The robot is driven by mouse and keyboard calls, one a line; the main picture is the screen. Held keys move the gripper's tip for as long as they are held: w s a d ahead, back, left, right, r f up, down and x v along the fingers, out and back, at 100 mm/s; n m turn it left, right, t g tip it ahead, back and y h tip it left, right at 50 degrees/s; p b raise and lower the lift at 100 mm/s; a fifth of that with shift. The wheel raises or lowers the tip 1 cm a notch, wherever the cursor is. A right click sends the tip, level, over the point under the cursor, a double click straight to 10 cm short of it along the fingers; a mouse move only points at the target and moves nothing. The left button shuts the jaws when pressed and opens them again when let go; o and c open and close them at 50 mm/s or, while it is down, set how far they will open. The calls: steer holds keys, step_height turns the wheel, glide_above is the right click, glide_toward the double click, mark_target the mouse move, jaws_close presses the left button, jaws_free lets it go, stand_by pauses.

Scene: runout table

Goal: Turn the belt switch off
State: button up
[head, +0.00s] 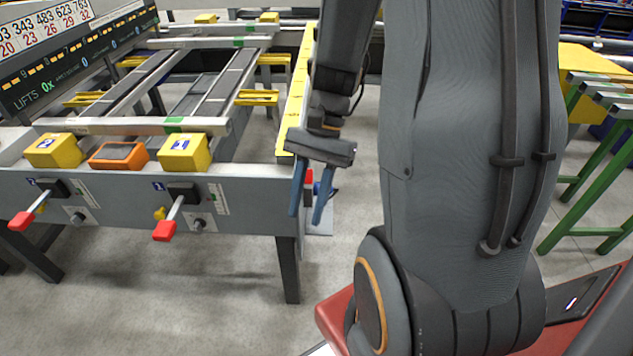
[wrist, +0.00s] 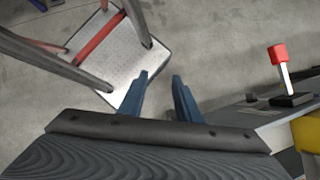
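My gripper (head: 307,218) is open and empty, its blue fingers pointing down beside the right end of the grey table's front beam. It also shows in the wrist view (wrist: 161,77), with floor and a metal plate beyond the fingers. Two red-tipped levers stick out from the beam's front face, the right lever (head: 166,229) and the left lever (head: 23,220), each on a black base. One such lever (wrist: 279,56) shows at the right of the wrist view, apart from the fingers. Small dark knobs (head: 198,224) sit beside the levers. I cannot tell which one is the belt switch.
Yellow blocks (head: 184,153) and an orange-framed device (head: 119,155) sit on the beam. A table leg (head: 288,270) stands below its right end. The floor before the beam is clear.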

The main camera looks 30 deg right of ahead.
steer(key=w+d+f+m+t+y+b, duration=0.1)
steer(key=w+d+f+m+y+b, duration=0.3)
steer(key=m, duration=0.3)
steer(key=m+t+y+b, duration=0.6)
steer(key=m+t, duration=0.6)
steer(key=m, duration=0.3)
glide_toward(307, 177)
steer(key=x, duration=0.6)
steer(key=shift+w, duration=0.5)
steer(key=shift+f, duration=0.1)
steer(key=shift+c, duration=0.3)
jaws_close()
